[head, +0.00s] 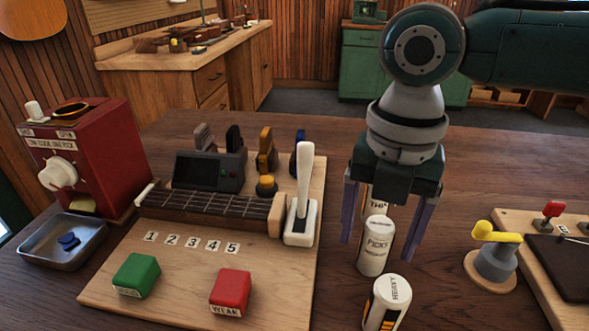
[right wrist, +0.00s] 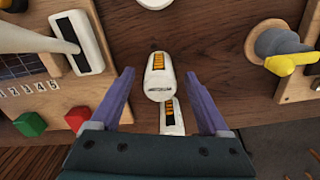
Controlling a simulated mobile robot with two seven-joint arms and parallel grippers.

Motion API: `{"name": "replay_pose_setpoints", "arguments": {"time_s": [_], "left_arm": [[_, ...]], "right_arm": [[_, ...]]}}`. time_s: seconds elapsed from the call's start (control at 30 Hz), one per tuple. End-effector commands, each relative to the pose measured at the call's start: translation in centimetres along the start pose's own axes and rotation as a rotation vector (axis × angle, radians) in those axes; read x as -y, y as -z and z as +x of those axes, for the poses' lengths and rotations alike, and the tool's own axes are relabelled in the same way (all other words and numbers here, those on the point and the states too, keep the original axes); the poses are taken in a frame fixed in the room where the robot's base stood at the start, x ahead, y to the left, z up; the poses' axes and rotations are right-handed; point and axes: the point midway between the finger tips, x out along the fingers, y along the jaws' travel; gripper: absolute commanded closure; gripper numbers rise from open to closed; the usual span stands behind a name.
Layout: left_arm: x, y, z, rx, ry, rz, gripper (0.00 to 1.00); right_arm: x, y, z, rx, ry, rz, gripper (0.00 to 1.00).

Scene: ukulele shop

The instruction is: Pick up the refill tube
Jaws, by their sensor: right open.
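Three white refill tubes with printed labels stand in a line on the dark table. The far tube (head: 376,202), its label partly reading "THI", is partly hidden by my right gripper. The middle tube (head: 375,247), marked "PICKS", also shows in the right wrist view (right wrist: 158,78). The near tube (head: 387,303) reads "HEAVY". My right gripper (head: 380,248) points down, open, with a purple finger on each side of the middle tube. In the right wrist view a gap shows between that tube and each finger. My left gripper is out of view.
Left is a wooden board (head: 180,290) with a lever (head: 303,190), a fretboard, and green (head: 137,275) and red (head: 231,292) buttons. A red dispenser (head: 80,150) and metal tray (head: 40,255) stand beyond it. A yellow-handled crank (head: 495,245) stands right of the tubes.

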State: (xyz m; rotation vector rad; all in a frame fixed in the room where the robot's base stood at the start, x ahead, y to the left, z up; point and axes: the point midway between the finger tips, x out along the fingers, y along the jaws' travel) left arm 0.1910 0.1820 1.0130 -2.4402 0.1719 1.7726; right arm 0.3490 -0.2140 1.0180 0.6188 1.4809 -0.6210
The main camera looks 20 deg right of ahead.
Motion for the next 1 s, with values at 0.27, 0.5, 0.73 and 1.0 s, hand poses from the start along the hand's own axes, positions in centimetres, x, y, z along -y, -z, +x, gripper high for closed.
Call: {"name": "replay_pose_setpoints", "arguments": {"time_s": [0.27, 0.5, 0.73, 1.0], "left_arm": [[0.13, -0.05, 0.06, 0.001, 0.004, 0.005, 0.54], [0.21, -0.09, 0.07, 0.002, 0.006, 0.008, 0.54], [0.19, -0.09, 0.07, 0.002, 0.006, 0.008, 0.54], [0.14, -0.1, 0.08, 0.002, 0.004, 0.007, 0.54]], "right_arm": [[0.01, 0.01, 0.91, 0.0, 0.0, -0.001, 0.21], [0.01, 0.01, 0.88, 0.001, 0.0, -0.001, 0.43], [0.01, 0.01, 0.87, 0.001, 0.0, -0.001, 0.69], [0.01, 0.01, 0.86, 0.001, 0.0, -0.001, 0.99]]}}
